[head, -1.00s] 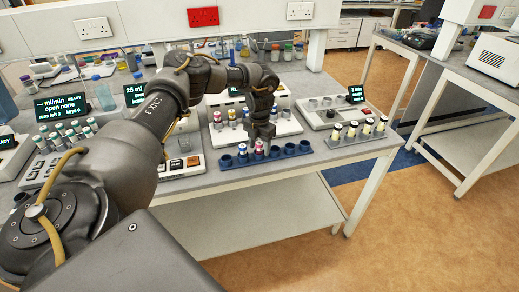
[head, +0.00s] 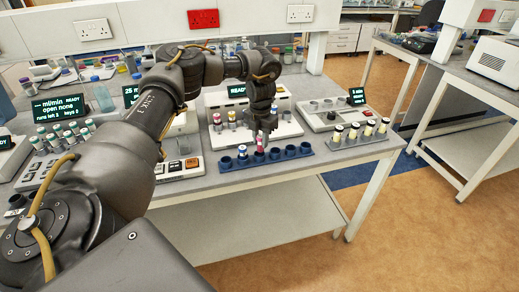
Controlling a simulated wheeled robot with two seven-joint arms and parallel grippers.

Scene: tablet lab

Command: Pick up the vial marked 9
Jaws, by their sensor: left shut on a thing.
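My left gripper (head: 265,129) reaches down over the blue rack (head: 289,155) at the front edge of the bench. It is shut on a red-and-white vial (head: 260,143), which is upright above the rack's second or third hole. I cannot tell whether its bottom is clear of the hole. A vial with a blue-and-white top (head: 242,151) stands in the rack just left of it. The other rack holes to the right look empty. The number on the held vial is too small to read, so I cannot tell which vial is marked 9. My right gripper is not in view.
Behind the rack, a white device (head: 226,128) holds several vials. A device with dark-topped, yellow-banded vials (head: 353,131) stands to the right. A rack of green-topped vials (head: 56,137) is at the left. Bare floor lies in front of the bench.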

